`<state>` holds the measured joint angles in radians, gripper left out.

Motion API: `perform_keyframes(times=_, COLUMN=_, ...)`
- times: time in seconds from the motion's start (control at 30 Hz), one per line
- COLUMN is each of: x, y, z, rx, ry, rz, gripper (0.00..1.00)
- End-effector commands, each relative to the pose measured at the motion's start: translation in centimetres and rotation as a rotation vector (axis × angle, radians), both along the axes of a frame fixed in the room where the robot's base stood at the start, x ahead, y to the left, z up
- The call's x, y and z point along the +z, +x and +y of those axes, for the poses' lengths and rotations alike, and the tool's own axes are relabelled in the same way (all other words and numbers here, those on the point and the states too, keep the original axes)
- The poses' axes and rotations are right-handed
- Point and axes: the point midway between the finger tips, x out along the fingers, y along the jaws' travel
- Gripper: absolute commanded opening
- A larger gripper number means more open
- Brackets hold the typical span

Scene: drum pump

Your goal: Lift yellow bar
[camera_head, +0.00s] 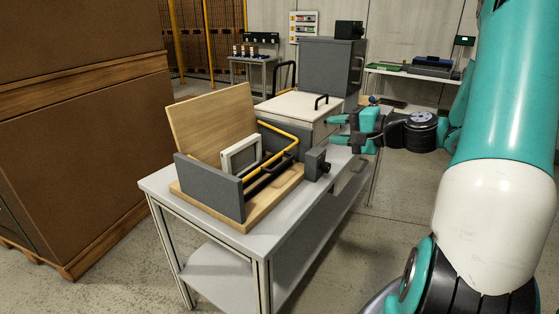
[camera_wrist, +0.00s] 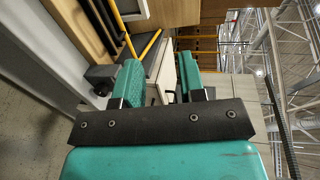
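The yellow bar (camera_head: 284,133) is a bent tube on the wooden-based fixture on the grey table. It runs along the fixture's right side between two dark grey side plates. In the wrist view part of the yellow bar (camera_wrist: 149,45) shows at the upper middle, beyond the fingers and left of the gap between them. My gripper (camera_head: 335,130) is teal and black, to the right of the bar and apart from it, above the table's right edge. Its fingers point left and stand apart, with nothing seen between them in the wrist view (camera_wrist: 160,85).
The fixture has an upright wooden board (camera_head: 212,122), a white frame (camera_head: 240,156) and a dark block with a knob (camera_head: 315,164). A light box with a black handle (camera_head: 299,107) stands behind it. Large brown crates (camera_head: 85,140) are at left.

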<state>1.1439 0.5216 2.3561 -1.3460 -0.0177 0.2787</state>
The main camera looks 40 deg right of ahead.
Motion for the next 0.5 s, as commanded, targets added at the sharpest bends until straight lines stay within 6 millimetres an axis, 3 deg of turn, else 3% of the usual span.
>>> perform_keyframes(times=0.03, x=-3.9, y=-0.6, z=0.1, rx=-0.004, ry=0.002, rz=0.001, gripper=0.37)
perform_keyframes(times=0.2, x=-8.7, y=-2.1, z=0.4, rx=-0.003, ry=-0.001, rz=-0.001, gripper=0.37)
perform_keyframes(times=0.33, x=-10.2, y=-2.8, z=0.6, rx=-0.002, ry=-0.004, rz=-0.006, gripper=0.37)
perform_keyframes(times=0.5, x=-10.4, y=-2.2, z=1.0, rx=0.003, ry=-0.006, rz=-0.006, gripper=0.37)
